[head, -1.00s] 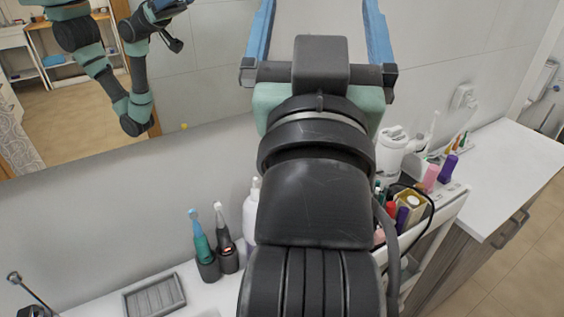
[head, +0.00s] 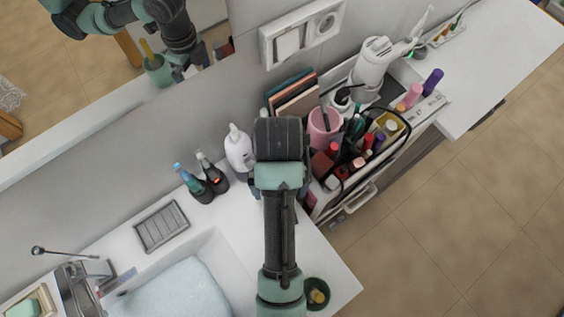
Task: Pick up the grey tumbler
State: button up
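I cannot make out a grey tumbler for certain; my arm hides part of the counter and cart edge. My gripper (head: 281,190) is under my wrist, pointing down over the counter by the white pump bottle. Its blue finger parts show on both sides of the wrist, apart; the fingertips are hidden. A dark green cup (head: 325,287) with a yellow item in it stands at the counter's front, right of my arm. A pink cup (head: 318,135) stands in the cart, right of my wrist.
The white pump bottle (head: 238,150) and toothbrushes in dark holders (head: 211,182) stand left of my wrist. A grey ribbed dish (head: 161,226) lies behind the sink (head: 222,262). The crowded cosmetics cart (head: 375,172) is at right. A mirror (head: 100,105) is behind.

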jog(key=f, duration=0.5)
jog(key=s+f, duration=0.1)
jog(key=f, duration=0.1)
jog(key=shift+f, duration=0.25)
jog(key=shift+d+f+p, duration=0.15)
jog(key=shift+f+p, duration=0.1)
jog(key=shift+f, duration=1)
jog(key=shift+d+f+p, duration=0.15)
jog(key=shift+f+p, duration=0.1)
jog(key=shift+f, duration=0.95)
jog(key=shift+w, duration=0.1)
jog(key=c, duration=1.4)
jog(key=shift+r, duration=0.1)
